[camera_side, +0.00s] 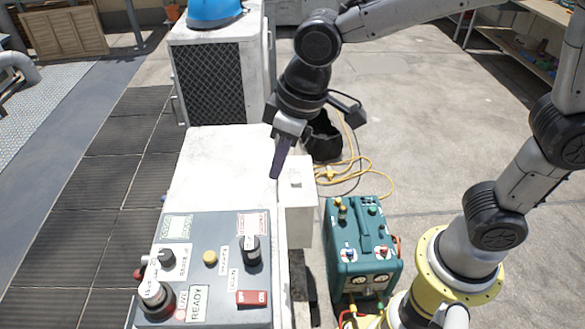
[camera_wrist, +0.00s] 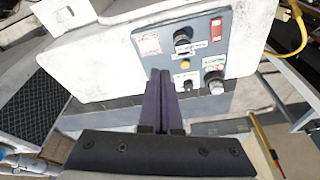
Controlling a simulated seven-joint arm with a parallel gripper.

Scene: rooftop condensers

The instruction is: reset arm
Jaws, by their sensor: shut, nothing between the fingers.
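My gripper (camera_side: 278,160) is shut and empty. In the side view it points down above the right edge of the white cabinet top, behind the grey control panel (camera_side: 228,291). In the wrist view my gripper's two purple fingers (camera_wrist: 160,78) lie together, with the panel (camera_wrist: 205,34) beyond their tips. The panel carries several knobs, a yellow button (camera_side: 210,257), a red switch (camera_side: 252,298) and a label reading READY (camera_side: 199,303). The fingers look apart from the panel in the side view.
A teal machine (camera_side: 362,250) with gauges and hoses stands right of the cabinet. A condenser unit (camera_side: 220,72) with a blue helmet (camera_side: 213,12) on top stands behind. A black bucket (camera_side: 322,138) and yellow cables (camera_side: 350,165) lie on the floor. Open concrete extends at the back right.

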